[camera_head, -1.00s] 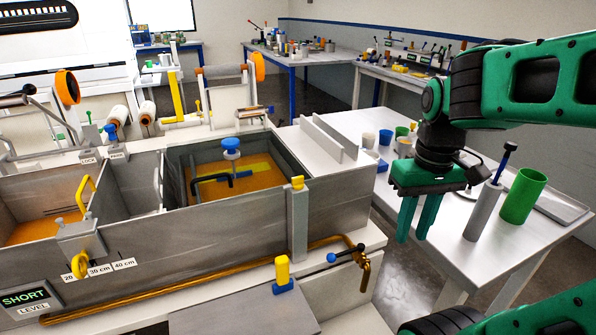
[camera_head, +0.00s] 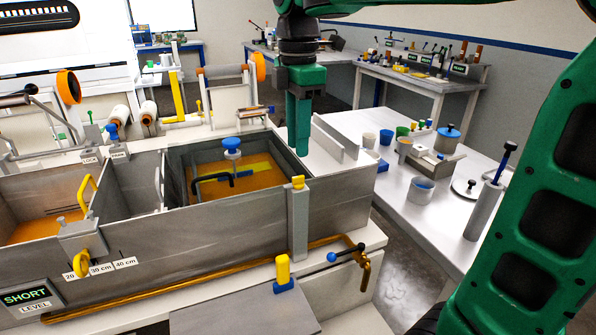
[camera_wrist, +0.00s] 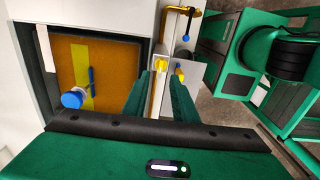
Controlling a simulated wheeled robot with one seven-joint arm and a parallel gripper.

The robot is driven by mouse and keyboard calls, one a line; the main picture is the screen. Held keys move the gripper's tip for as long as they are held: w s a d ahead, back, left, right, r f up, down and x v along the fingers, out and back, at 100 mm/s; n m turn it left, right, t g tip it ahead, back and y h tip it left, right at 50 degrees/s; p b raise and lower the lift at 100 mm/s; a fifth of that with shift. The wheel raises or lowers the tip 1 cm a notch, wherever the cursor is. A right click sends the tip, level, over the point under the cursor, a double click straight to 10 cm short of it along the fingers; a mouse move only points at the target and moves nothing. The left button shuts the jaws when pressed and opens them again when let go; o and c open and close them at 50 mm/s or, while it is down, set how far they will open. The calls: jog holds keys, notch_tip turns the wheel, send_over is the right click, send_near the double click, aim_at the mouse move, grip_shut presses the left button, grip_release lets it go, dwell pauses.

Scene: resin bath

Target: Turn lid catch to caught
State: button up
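I cannot tell for sure which part is the lid catch. A yellow-topped piece (camera_head: 298,183) sits on a grey upright post at the front right of the resin bath (camera_head: 240,215). A yellow knob on a blue base (camera_head: 283,270) stands on the ledge in front. My gripper (camera_head: 299,150) points down over the right rear of the bath, above and behind the yellow-topped piece. In the wrist view my gripper (camera_wrist: 161,78) has its fingers apart with nothing held. A yellow piece (camera_wrist: 160,63) shows beyond the gap between them.
The bath holds amber resin, with a blue knob (camera_head: 231,146) and a black handle inside. A brass pipe (camera_head: 200,283) with a blue-ended lever (camera_head: 332,257) runs along the front. A white table (camera_head: 400,190) with cups stands right. A yellow selector (camera_head: 80,264) is at the left.

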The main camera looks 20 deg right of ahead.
aim_at(298, 172)
notch_tip(298, 172, down, 8)
jog(key=shift+f, duration=0.1)
jog(key=shift+c, duration=0.5)
